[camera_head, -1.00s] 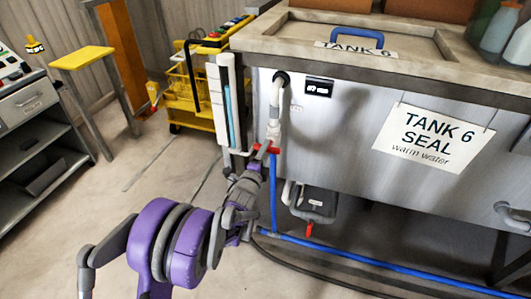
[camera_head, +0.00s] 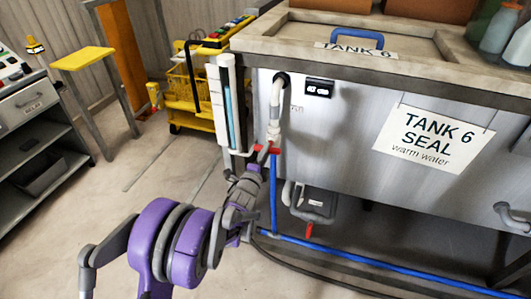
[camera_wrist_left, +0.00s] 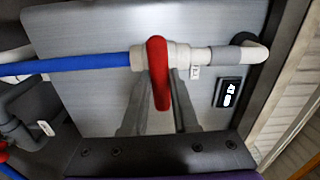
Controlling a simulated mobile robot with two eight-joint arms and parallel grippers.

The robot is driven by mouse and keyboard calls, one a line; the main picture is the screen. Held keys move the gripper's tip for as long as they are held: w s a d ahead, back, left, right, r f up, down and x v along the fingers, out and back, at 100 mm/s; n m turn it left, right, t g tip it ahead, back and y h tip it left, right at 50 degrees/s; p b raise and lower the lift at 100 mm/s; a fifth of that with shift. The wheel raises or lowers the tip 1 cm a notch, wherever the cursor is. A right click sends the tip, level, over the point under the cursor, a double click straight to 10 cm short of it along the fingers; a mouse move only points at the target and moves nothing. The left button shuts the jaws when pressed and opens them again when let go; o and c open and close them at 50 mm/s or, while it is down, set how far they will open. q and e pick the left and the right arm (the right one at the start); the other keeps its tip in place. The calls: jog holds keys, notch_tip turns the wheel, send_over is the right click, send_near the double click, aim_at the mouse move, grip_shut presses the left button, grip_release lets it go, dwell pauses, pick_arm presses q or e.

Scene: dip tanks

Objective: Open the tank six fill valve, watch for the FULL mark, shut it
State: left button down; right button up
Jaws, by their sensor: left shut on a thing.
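Tank 6 (camera_head: 330,140) is a grey metal tank with a "TANK 6 SEAL warm water" sign (camera_head: 433,139). Its fill valve's red handle (camera_head: 275,150) sits on the pipe at the tank's left front, between a white upper pipe and a blue lower pipe. My left gripper (camera_head: 264,152) is shut on this handle. In the left wrist view the red handle (camera_wrist_left: 158,70) stands across the pipe, with the grey fingers (camera_wrist_left: 153,105) at its lower part. A tall white-framed level tube (camera_head: 229,110) left of the valve shows blue inside; no FULL mark is readable. My right gripper is out of view.
A small black display (camera_head: 319,88) is on the tank front; its digits are too small to read. A drain with a red handle (camera_head: 309,230) hangs below. A blue pipe (camera_head: 380,263) runs along the floor. A yellow cart (camera_head: 190,95) stands behind.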

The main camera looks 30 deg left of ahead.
pick_arm(q)
jog(key=shift+n+p, duration=1.6)
jog(key=shift+n, duration=7)
jog(key=c, duration=0.7)
grip_release()
jog(key=v, duration=1)
jog(key=shift+s+d+p, duration=0.15)
jog(key=shift+s+p, duration=0.2)
